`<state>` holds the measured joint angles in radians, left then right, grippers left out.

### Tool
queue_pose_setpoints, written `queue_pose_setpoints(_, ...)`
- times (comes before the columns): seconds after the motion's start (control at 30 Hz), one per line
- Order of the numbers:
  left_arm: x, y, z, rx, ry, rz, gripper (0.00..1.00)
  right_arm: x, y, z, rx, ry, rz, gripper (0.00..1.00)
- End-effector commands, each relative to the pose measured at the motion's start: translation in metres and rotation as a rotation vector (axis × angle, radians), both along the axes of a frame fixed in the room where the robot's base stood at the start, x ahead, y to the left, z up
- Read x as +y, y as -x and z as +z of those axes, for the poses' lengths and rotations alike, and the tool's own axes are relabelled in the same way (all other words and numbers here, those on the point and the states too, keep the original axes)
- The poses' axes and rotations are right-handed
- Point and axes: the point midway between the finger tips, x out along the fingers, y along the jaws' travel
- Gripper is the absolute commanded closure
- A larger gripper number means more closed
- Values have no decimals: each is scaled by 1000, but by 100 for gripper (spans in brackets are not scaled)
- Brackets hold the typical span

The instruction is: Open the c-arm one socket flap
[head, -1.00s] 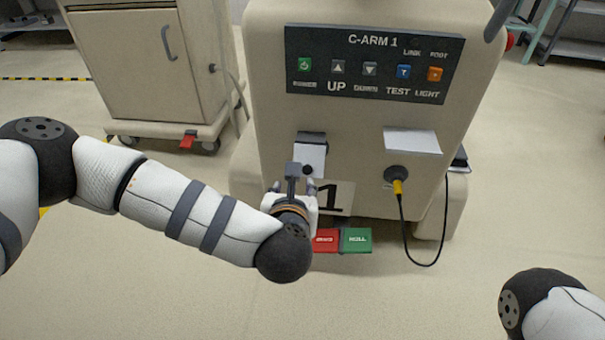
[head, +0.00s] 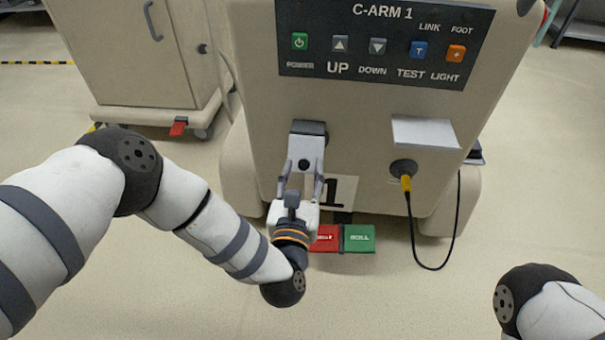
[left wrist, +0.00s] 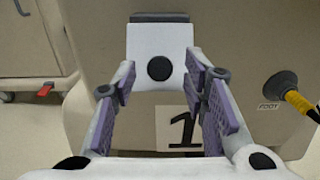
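The C-ARM 1 cart (head: 360,110) stands in front of me. Its left socket flap (head: 308,143) is a white plate with a dark hinge at its top and a black round knob. It hangs down over its socket, which is hidden; I cannot tell whether it tilts out slightly. It also shows in the left wrist view (left wrist: 160,35). My left gripper (head: 302,180) is open, its fingers just below and to either side of the flap's lower part. In the wrist view the fingers (left wrist: 160,82) are apart with nothing clearly gripped. My right gripper is out of view.
A second flap (head: 425,132) is raised above a socket with a yellow plug (head: 406,184) and a hanging black cable. Red (head: 325,238) and green (head: 359,239) pedals lie low on the front. A beige cabinet (head: 140,60) stands at left. The near floor is clear.

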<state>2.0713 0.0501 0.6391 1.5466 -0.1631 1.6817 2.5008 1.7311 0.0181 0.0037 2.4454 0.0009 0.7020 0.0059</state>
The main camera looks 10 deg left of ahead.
Motion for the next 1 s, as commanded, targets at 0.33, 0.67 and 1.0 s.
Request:
queue_pose_setpoints(0.33,0,0,0,0,0,0,96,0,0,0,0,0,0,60)
queue_pose_setpoints(0.67,0,1,3,12,1,0,100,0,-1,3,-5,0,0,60)
queue_pose_setpoints(1.0,1,5,26,187,3,2,100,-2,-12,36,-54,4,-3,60)
